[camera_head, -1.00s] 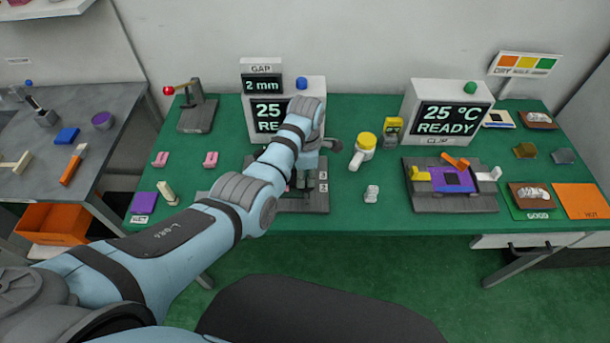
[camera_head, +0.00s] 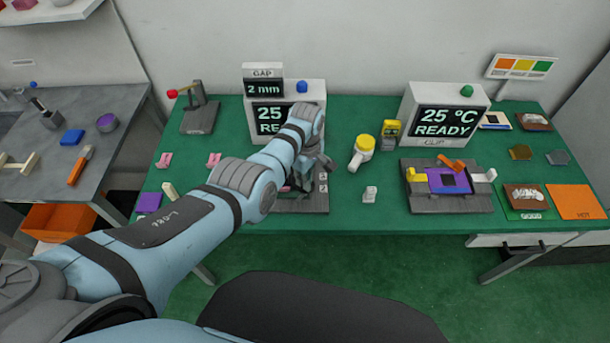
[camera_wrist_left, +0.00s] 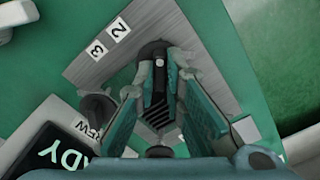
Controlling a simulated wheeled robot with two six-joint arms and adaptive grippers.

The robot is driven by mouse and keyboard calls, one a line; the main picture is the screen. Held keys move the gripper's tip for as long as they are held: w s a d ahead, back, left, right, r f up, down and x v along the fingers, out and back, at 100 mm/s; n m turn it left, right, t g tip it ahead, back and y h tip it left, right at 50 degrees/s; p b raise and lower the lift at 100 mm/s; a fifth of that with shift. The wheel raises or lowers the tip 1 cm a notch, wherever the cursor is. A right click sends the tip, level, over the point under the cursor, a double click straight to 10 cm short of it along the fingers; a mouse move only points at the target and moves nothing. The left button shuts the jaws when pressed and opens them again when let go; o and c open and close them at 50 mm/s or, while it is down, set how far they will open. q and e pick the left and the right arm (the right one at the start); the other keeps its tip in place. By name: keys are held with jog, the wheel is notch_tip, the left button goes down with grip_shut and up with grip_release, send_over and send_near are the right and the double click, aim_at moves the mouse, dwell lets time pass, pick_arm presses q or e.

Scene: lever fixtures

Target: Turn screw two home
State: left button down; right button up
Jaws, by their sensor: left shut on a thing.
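The dark screw fixture (camera_head: 312,206) stands on the green table in front of the left display (camera_head: 268,116), which reads 25 and a partly covered READY. My left gripper (camera_wrist_left: 166,75) points down over the fixture. In the left wrist view its two teal fingers are shut around a dark upright part (camera_wrist_left: 158,62), seemingly a screw's head. Another dark knob (camera_wrist_left: 97,108) stands left of the fingers. In the head view my arm hides most of the fixture.
A sign reading GAP 2 mm (camera_head: 264,90) stands on the left display. A yellow-topped white tool (camera_head: 361,152) and a small white block (camera_head: 370,194) lie right of the fixture. A clip fixture (camera_head: 446,202) is further right. Pink pieces (camera_head: 214,159) lie left.

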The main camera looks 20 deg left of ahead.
pick_arm(q)
jog(key=m, duration=0.4)
jog(key=shift+m+p, duration=0.3)
jog(key=m, duration=0.5)
jog(key=shift+m, duration=0.3)
jog(key=m, duration=0.9)
jog(key=shift+p, duration=0.3)
jog(key=shift+m, duration=0.3)
jog(key=c, duration=1.7)
grip_release()
